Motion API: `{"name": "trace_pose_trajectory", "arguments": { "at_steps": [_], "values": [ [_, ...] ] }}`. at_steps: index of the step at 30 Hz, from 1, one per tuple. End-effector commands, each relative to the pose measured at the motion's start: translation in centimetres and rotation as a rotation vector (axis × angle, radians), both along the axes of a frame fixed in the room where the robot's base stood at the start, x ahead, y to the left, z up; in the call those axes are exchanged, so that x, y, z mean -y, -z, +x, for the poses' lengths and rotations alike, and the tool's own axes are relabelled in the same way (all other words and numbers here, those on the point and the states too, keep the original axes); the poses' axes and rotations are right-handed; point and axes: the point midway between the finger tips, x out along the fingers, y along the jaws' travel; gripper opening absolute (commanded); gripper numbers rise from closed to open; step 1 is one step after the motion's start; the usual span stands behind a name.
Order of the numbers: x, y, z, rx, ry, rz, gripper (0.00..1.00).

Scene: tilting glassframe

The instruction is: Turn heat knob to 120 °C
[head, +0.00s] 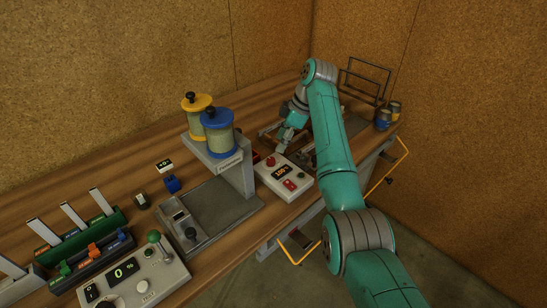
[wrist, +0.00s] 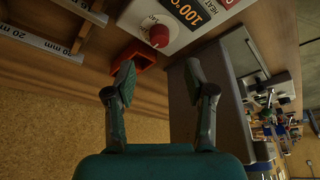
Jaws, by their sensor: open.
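The heat control box (head: 262,170) is white and sits on the bench in the middle of the head view. Its black display (head: 282,172) reads about 100 °C; in the wrist view the display (wrist: 190,12) shows 100°C beside the word HEAT. A red round knob (head: 270,161) is at the box's far left corner; it also shows in the wrist view (wrist: 160,36). A red switch (head: 290,185) is at the near edge. My gripper (wrist: 158,80) is open and empty, with the knob ahead of the gap between its fingers and apart from them.
A red open holder (wrist: 133,54) lies near the knob. Another panel with a green-ball lever (head: 154,237) is at front left. Cans (head: 383,119) stand at the right.

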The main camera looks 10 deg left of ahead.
Motion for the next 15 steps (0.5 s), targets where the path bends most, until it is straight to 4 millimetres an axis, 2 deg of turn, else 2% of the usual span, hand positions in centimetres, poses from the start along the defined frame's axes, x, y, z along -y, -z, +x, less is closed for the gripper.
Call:
{"name": "trace_pose_trajectory", "arguments": {
  "at_steps": [6, 15],
  "values": [
    [-1.5, 3.8, -0.2, -0.001, 0.001, 0.0, 0.54],
    [-2.8, 6.9, -0.3, 0.001, 0.0, 0.0, 0.54]
  ]
}}
